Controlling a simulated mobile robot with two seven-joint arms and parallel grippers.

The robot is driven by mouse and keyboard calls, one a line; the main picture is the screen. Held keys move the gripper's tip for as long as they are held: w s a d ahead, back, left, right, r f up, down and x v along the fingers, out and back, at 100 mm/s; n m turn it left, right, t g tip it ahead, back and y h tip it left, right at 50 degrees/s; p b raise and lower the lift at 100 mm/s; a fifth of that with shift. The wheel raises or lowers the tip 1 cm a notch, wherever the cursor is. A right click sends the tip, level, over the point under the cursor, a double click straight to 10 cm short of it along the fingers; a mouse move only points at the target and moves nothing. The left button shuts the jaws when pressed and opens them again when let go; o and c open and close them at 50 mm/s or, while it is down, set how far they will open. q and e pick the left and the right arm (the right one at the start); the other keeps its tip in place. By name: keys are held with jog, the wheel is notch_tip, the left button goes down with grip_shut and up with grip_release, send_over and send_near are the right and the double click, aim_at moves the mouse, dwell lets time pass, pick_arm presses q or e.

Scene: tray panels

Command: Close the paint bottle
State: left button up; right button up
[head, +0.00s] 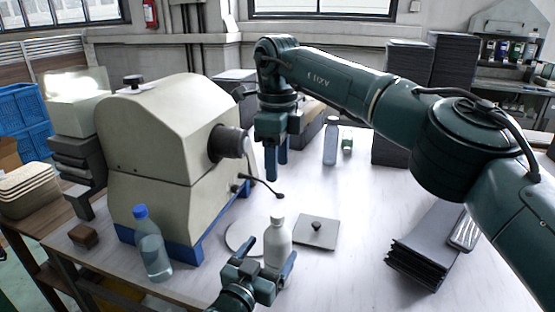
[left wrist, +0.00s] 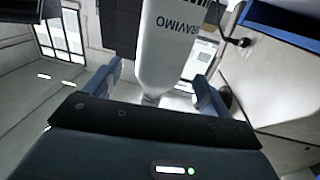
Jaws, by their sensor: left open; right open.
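A white bottle (head: 278,240) stands upright on the table, front centre, with a pale top; whether its cap is fully on cannot be told. I take it as the paint bottle. In the left wrist view the white bottle (left wrist: 168,45) appears upside down with dark lettering, between the two blue fingers. My left gripper (head: 266,256) is open, its fingers spread to either side of the bottle's lower part; contact cannot be told. My right gripper (head: 277,163) is open and empty, pointing down above the table, behind the bottle.
A large beige machine (head: 165,150) with a blue base stands left. A clear bottle with a blue cap (head: 152,245) is at its front corner. A flat plate with a black knob (head: 317,232) lies right of the white bottle. Dark panels (head: 425,250) are stacked right; another bottle (head: 331,142) stands behind.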

pick_arm(q)
jog(key=v, duration=0.8)
